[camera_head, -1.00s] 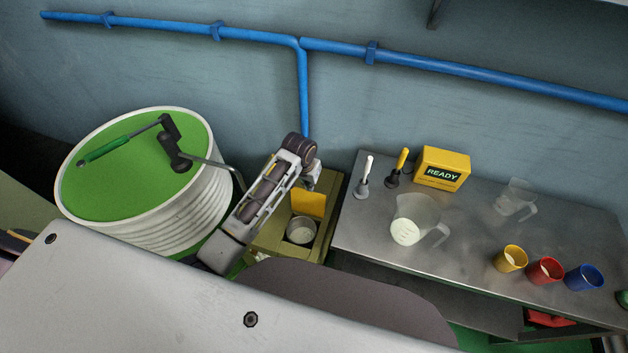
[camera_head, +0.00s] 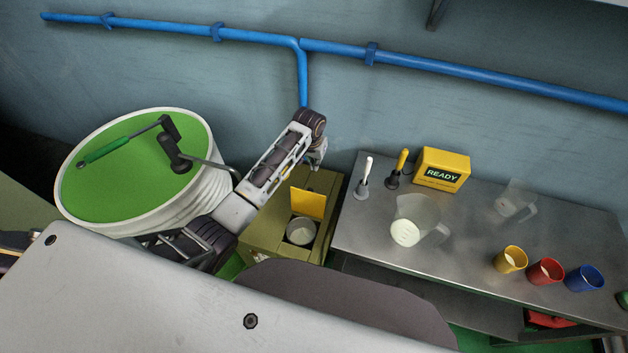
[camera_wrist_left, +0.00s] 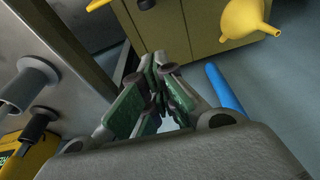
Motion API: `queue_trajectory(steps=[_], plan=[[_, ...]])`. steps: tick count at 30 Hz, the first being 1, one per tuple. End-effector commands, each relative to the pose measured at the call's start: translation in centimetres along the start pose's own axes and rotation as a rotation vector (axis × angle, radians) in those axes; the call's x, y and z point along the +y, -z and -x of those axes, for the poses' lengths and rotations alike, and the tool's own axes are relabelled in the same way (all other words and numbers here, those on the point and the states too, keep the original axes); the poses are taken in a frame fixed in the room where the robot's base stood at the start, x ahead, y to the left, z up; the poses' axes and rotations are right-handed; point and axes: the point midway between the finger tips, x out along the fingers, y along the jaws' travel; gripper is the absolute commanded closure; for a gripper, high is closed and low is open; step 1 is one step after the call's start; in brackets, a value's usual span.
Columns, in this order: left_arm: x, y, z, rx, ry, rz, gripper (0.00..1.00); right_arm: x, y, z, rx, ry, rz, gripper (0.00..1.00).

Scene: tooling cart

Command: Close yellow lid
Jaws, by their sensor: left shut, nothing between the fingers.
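The yellow lid (camera_head: 308,203) stands raised at the back of the opening in an olive box (camera_head: 262,237), in the head view. A round metal pot (camera_head: 301,231) sits in the opening in front of it. My left gripper (camera_head: 317,158) is behind and above the lid, near the wall, apart from it and partly hidden by my own wrist. In the left wrist view its green-padded fingers (camera_wrist_left: 162,88) are shut and empty, with an olive surface (camera_wrist_left: 170,30) beyond them. My right gripper is not in view.
A metal table (camera_head: 460,235) to the right holds a jug (camera_head: 407,228), a yellow READY box (camera_head: 441,169) and cups. A large green-topped drum (camera_head: 130,180) stands left. A blue pipe (camera_head: 304,80) runs down the wall. A yellow funnel-shaped thing (camera_wrist_left: 245,20) shows in the wrist view.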

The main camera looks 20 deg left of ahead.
Motion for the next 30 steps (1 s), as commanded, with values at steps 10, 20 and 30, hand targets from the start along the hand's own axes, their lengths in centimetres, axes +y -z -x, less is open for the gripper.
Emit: queue_trajectory(steps=[10,20,30], plan=[[0.0,0.0,-1.1,-0.001,0.000,0.000,1.00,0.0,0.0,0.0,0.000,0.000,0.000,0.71],[0.0,0.0,-4.1,-0.001,0.001,0.000,1.00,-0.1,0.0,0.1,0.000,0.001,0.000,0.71],[0.1,0.0,-7.1,-0.001,0.000,0.000,1.00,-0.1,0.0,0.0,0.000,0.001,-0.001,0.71]])
